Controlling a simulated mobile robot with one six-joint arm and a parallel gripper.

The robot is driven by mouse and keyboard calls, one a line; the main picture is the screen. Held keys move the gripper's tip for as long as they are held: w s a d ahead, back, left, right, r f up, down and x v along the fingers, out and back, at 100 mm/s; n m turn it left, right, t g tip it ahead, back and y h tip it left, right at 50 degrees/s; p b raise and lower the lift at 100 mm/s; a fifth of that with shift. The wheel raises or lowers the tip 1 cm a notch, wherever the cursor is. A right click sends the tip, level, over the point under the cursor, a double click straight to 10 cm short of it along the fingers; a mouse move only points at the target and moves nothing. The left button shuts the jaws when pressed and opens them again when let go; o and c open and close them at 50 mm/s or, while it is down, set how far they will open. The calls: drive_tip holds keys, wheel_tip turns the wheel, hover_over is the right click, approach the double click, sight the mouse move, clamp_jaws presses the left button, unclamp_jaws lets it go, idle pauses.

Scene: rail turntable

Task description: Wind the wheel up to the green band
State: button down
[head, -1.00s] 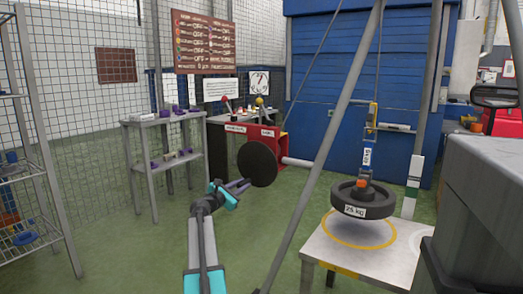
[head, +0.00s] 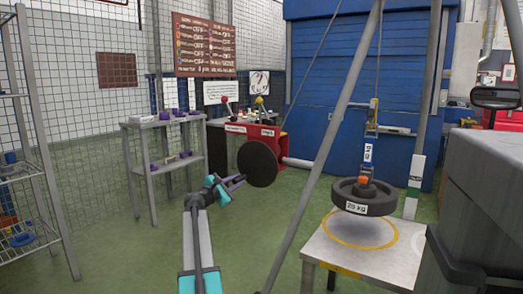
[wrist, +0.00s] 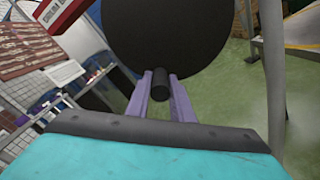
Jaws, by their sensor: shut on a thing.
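The dark wheel (head: 380,205) with a "25 kg" label hangs level from a blue strap (head: 367,155) and a hoist line, apart from the table below. The green band (head: 414,184) is on a white upright strip to its right; in the picture the wheel's upper part is near the band's height. A black crank disc (head: 259,164) sits on the shaft of a red winch box (head: 268,136). My gripper (head: 238,182) is at the disc's left. In the wrist view my gripper (wrist: 160,92) is shut on the disc's black handle (wrist: 160,80).
A white table (head: 343,255) with a yellow ring stands under the wheel. A slanted grey frame leg (head: 312,165) passes right of my arm. Shelves (head: 165,165) stand at the left. A grey block (head: 485,190) fills the right. Green floor is open around my arm.

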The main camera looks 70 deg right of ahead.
drive_tip(key=shift+w+r, duration=0.2)
drive_tip(key=shift+w, duration=0.05)
drive_tip(key=shift+w+d+r+m+b, duration=0.2)
drive_tip(key=shift+w+r+m+b, duration=0.2)
drive_tip(key=shift+m+b, duration=0.4)
drive_tip(key=shift+w+r+m+b, duration=0.4)
drive_tip(key=shift+r+m, duration=0.3)
drive_tip(key=shift+m, duration=0.2)
drive_tip(key=shift+d+r, duration=0.1)
drive_tip(key=shift+r, duration=0.05)
drive_tip(key=c, duration=1.4)
unclamp_jaws()
drive_tip(key=shift+o, duration=0.2)
drive_tip(key=shift+s, duration=0.1)
drive_tip(key=shift+a+f, duration=0.2)
